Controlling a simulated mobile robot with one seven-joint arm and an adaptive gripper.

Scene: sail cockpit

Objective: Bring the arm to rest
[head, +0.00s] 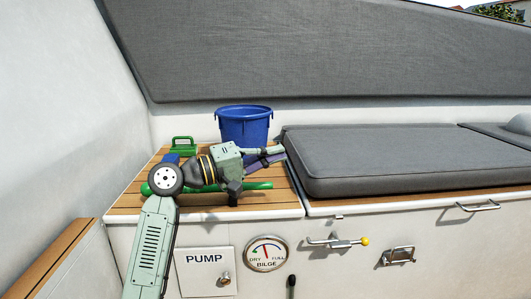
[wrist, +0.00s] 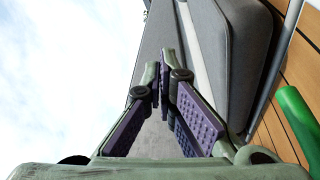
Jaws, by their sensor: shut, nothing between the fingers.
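My arm (head: 153,245) rises from the bottom of the head view and bends to the right over the wooden locker top (head: 132,203). Whether the fingertips touch the cushion cannot be told.
A blue bucket (head: 244,127) stands behind my gripper. A green-handled item (head: 182,146) and a green bar (head: 258,186) lie on the wood. The grey cushion (head: 400,160) fills the right. Below are a pump panel (head: 204,277), a bilge gauge (head: 266,253) and a yellow-tipped handle (head: 340,242).

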